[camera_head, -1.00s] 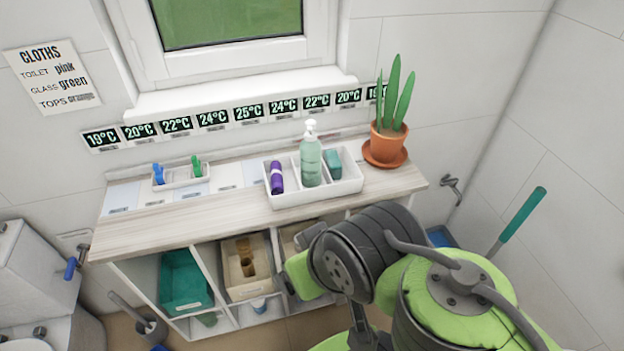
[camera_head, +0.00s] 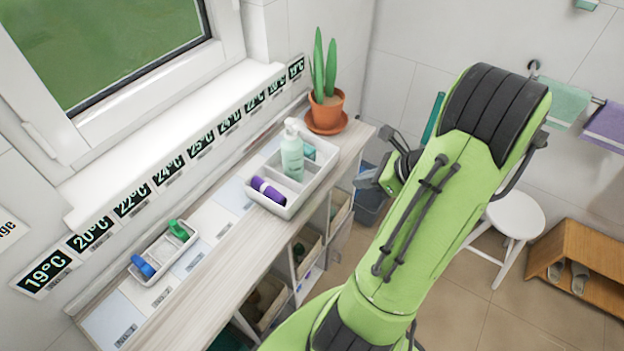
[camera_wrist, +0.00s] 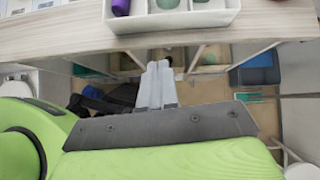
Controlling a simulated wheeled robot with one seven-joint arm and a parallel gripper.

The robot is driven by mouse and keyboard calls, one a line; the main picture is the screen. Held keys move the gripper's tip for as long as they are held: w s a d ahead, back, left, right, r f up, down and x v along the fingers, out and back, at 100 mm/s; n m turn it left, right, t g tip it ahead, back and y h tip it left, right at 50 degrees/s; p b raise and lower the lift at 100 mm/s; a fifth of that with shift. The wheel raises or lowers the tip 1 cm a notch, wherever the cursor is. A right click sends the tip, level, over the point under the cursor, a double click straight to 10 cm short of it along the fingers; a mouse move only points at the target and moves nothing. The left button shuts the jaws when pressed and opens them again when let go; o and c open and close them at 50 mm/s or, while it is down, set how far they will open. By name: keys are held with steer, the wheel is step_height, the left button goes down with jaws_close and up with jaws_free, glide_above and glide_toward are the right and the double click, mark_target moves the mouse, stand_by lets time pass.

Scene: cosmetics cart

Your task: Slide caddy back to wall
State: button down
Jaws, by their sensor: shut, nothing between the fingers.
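The caddy (camera_head: 313,188) is a white open tray with compartments on the wooden counter (camera_head: 215,262). Its front side lies near the counter's front edge, with a strip of counter between it and the wall. It holds a purple bottle (camera_head: 268,190) lying tilted, an upright green pump bottle (camera_head: 292,155) and a teal item (camera_head: 308,150). My gripper (camera_head: 366,179) is shut and empty, out in front of the counter, apart from the caddy. In the wrist view the shut fingers (camera_wrist: 157,84) point toward the counter front, and the caddy (camera_wrist: 180,21) shows at the top.
A potted plant (camera_head: 326,106) on a saucer stands just beyond the caddy at the counter's far end. A small white tray (camera_head: 163,252) with blue and green clips sits at the near end. Temperature labels line the wall. A white stool (camera_head: 514,216) stands right of my arm.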

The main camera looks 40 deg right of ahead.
mark_target(294, 165)
steer(key=x, duration=0.4)
steer(key=w+r+b+x, duration=0.1)
steer(key=x, duration=0.3)
steer(key=b+x, duration=0.1)
steer(key=x, duration=0.3)
steer(key=shift+w+r, duration=0.15)
steer(key=shift+w, duration=0.1)
steer(key=shift+w+a, duration=0.2)
steer(key=shift+w, duration=0.3)
steer(key=w+a+p, duration=0.1)
steer(key=w, duration=0.2)
steer(key=w+a+p, duration=0.1)
steer(key=w, duration=0.2)
steer(key=w+a+p, duration=0.1)
steer(key=w, duration=0.2)
steer(key=shift+w+a+r, duration=0.1)
steer(key=shift+w+a, duration=0.15)
steer(key=shift+s, duration=0.1)
